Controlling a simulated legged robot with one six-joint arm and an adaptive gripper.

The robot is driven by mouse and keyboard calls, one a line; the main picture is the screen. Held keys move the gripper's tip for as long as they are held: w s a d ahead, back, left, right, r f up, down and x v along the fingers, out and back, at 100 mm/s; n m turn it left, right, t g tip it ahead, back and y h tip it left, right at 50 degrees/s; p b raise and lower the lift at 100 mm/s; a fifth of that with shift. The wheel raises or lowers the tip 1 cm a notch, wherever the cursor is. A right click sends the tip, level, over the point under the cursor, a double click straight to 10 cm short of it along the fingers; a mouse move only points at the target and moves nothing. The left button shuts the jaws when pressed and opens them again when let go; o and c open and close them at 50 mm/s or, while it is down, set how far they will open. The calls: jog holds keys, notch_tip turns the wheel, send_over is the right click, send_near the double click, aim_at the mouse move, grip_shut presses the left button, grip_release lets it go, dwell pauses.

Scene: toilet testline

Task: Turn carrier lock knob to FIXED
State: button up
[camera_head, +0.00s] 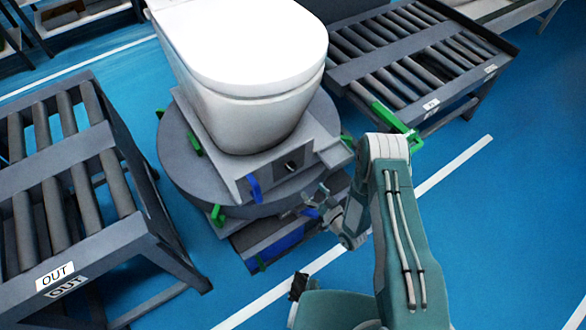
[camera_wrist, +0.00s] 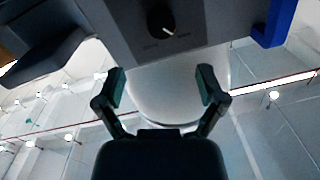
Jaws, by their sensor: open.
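The carrier's lock knob (camera_wrist: 160,18) is a dark round knob with a white pointer line, on a grey front panel (camera_wrist: 115,25) at the top of the wrist view. The line slants down and right. Small labels beside it are unreadable. In the head view the knob (camera_head: 291,165) is a dark spot on the panel below the white toilet (camera_head: 245,50). My gripper (camera_wrist: 163,84) is open and empty, its two fingers spread apart below the knob in the wrist view, not touching it. In the head view my gripper (camera_head: 318,206) is in front of the carrier, partly hard to make out.
A blue handle (camera_wrist: 275,22) sticks out beside the knob; it also shows in the head view (camera_head: 253,188). Green clips (camera_head: 217,215) line the round turntable (camera_head: 185,165). Roller conveyors stand at left (camera_head: 80,245) and upper right (camera_head: 385,85). Blue floor is clear at right.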

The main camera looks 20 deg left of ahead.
aim_at(294, 170)
jog(key=x, duration=1)
jog(key=shift+w+a, duration=0.2)
jog(key=shift+a, duration=0.05)
jog(key=c, duration=1.1)
